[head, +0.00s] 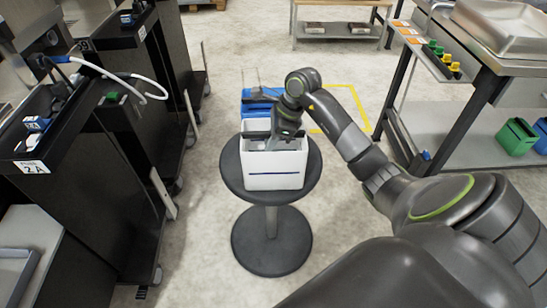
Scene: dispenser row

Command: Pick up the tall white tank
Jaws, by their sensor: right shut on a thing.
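The tall white tank (273,173), a white box with a thin dark blue line across its front, stands upright on a round dark stool (231,176). My right gripper (273,143) reaches down from above at the tank's top and is shut on the tank. The exact grip spot is partly hidden by the gripper itself. The tank appears to rest on the stool top; I cannot see a gap under it. My left gripper is not in view.
Behind the stool is a blue item (256,103) with a clear part above it. Dark dispenser cabinets (75,200) with a white hose line the left.

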